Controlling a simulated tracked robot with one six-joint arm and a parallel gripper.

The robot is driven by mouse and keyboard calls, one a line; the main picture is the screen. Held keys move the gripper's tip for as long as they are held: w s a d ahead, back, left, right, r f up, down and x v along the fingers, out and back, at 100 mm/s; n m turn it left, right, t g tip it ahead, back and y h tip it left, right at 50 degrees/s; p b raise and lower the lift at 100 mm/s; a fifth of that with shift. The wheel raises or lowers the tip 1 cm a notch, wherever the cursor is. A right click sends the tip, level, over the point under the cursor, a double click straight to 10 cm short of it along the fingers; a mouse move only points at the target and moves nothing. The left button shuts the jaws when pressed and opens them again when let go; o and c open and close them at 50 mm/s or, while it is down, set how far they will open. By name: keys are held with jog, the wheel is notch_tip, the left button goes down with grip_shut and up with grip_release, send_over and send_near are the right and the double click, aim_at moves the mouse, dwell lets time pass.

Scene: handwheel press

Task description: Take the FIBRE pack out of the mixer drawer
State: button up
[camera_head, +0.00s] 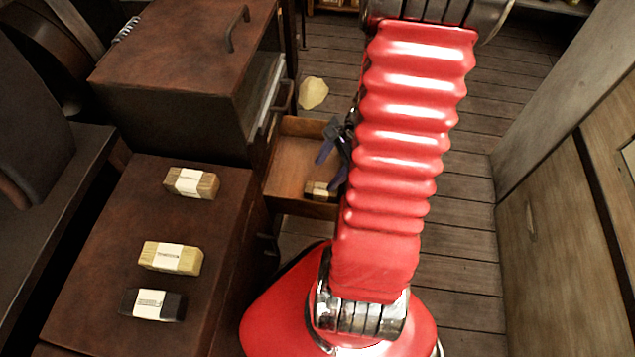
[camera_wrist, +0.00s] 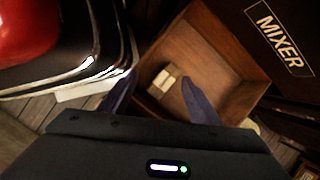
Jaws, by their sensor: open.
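The mixer drawer (camera_head: 290,178) stands pulled open beside the dark cabinet, and it also shows in the wrist view (camera_wrist: 212,52) next to a "MIXER" label (camera_wrist: 279,37). One small tan pack with a pale label (camera_head: 318,190) lies inside it near the front; it also shows in the wrist view (camera_wrist: 166,80). Its print is too small to read. My gripper (camera_head: 331,165) is over the drawer, its dark fingers apart and empty. In the wrist view my gripper (camera_wrist: 160,93) has the pack between and beyond its fingertips, apart from both. My red arm hides the drawer's right side.
Three labelled packs, brown (camera_head: 191,183), yellowish (camera_head: 171,258) and black (camera_head: 153,304), lie on the brown cabinet top (camera_head: 110,225) at left. A pale lump (camera_head: 313,93) lies on the floor behind the drawer. Wooden floor (camera_head: 470,220) is clear right of my arm.

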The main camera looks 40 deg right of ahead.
aim_at(317, 188)
jog(key=d+f+m, duration=0.1)
jog(key=m, duration=0.1)
jog(key=d+f+m, duration=0.1)
jog(key=m, duration=0.1)
jog(key=d+f+m+t, duration=0.1)
jog(key=d+m, duration=0.1)
jog(key=shift+w+f+m+h, duration=0.3)
jog(key=shift+w+m, duration=0.1)
jog(key=shift+a, duration=0.1)
jog(key=shift+x, duration=4.3)
jog(key=shift+x, duration=1.9)
jog(key=shift+w+a+f, duration=0.2)
jog(key=shift+f, duration=0.45)
jog(key=shift+c, duration=0.5)
